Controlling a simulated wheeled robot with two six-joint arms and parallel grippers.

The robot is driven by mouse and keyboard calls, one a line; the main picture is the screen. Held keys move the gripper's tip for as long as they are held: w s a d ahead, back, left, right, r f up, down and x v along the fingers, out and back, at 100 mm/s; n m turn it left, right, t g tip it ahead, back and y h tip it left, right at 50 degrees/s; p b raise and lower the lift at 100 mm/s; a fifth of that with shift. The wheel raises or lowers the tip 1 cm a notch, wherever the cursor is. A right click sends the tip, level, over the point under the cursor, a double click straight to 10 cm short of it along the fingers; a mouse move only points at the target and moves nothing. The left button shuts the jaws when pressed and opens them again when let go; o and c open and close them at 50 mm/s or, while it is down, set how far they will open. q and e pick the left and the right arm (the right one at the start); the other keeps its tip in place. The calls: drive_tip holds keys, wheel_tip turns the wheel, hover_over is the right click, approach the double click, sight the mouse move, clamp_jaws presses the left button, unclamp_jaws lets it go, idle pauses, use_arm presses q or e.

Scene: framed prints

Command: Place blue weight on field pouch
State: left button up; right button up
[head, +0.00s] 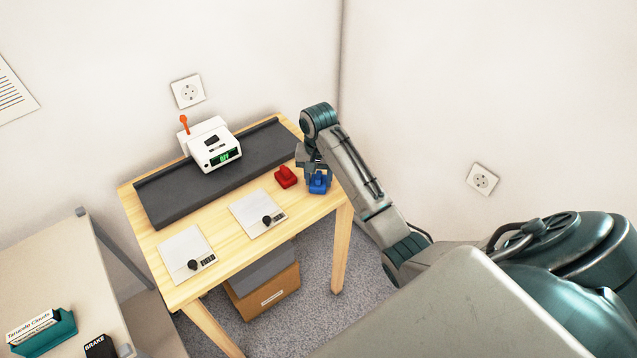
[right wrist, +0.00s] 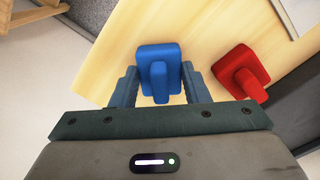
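The blue weight (head: 318,184) stands at the right end of the wooden table, beside a red weight (head: 286,176). My right gripper (head: 316,172) is over the blue weight. In the right wrist view, the open fingers of my right gripper (right wrist: 160,82) stand on either side of the blue weight (right wrist: 160,58), with its upright handle between them and gaps beside the handle. The red weight (right wrist: 242,74) is just right of the right finger. I cannot pick out a field pouch for certain. My left gripper is not in view.
Two pale square plates (head: 187,252) (head: 258,213) with black knobs lie on the wooden table (head: 225,240). A white device (head: 211,145) with a green display stands on a dark grey strip (head: 262,150) at the back. A cardboard box (head: 268,292) is under the table.

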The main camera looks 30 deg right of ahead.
sight(318, 175)
drive_tip(key=c, duration=0.4)
drive_tip(key=shift+r, duration=0.15)
drive_tip(key=shift+c, duration=0.2)
drive_tip(key=shift+r, duration=0.6)
wheel_tip(318, 175, up, 3)
drive_tip(key=p, duration=0.3)
drive_tip(key=shift+f, duration=0.1)
drive_tip(key=s+a+p, duration=0.1)
drive_tip(key=s, duration=0.1)
drive_tip(key=s+a+p, duration=0.3)
drive_tip(key=s+a, duration=0.1)
drive_tip(key=s, duration=0.1)
drive_tip(key=shift+a+r, duration=0.1)
drive_tip(key=shift+r, duration=0.25)
drive_tip(key=s+a+p, duration=0.2)
drive_tip(key=s+a, duration=0.2)
drive_tip(key=s, duration=0.1)
drive_tip(key=shift+s+a, duration=0.3)
drive_tip(key=shift+s, duration=0.05)
